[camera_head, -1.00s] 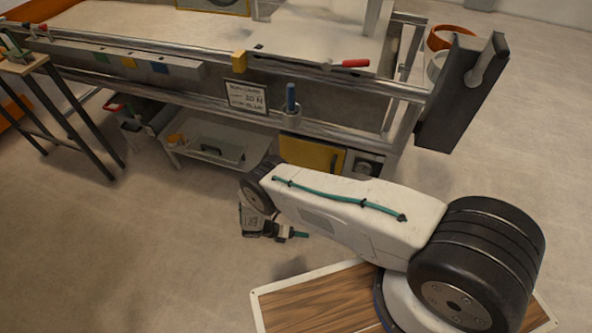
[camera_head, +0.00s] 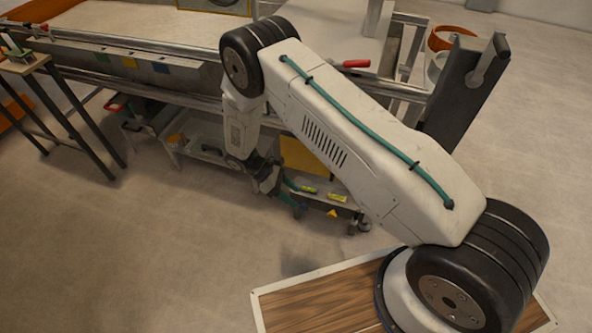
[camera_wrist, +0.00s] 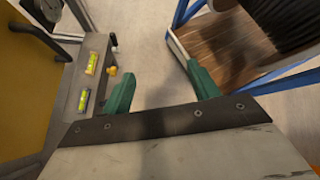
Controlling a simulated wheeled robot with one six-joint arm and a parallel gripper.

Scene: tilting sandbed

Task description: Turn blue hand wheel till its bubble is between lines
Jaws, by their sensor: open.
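I cannot make out a blue hand wheel in either view. Two small yellow-green bubble vials show on a grey ledge of the bench: one (camera_wrist: 91,62) beside an orange knob (camera_wrist: 112,71), the other (camera_wrist: 83,100) nearer my gripper. In the head view they are the right vial (camera_head: 338,197) and the left vial (camera_head: 308,190). Their bubbles are too small to read against the lines. My gripper (camera_wrist: 160,70) is open and empty, its green fingers beside the ledge and apart from the knob. In the head view my arm hides part of the bench front.
A dark knob (camera_wrist: 113,41) sticks out farther along the ledge. A yellow panel (camera_head: 300,157) is behind my gripper. The sandbed (camera_head: 130,22) spans the top of the bench. A red handle (camera_head: 355,64) lies at its right. The floor in front is clear.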

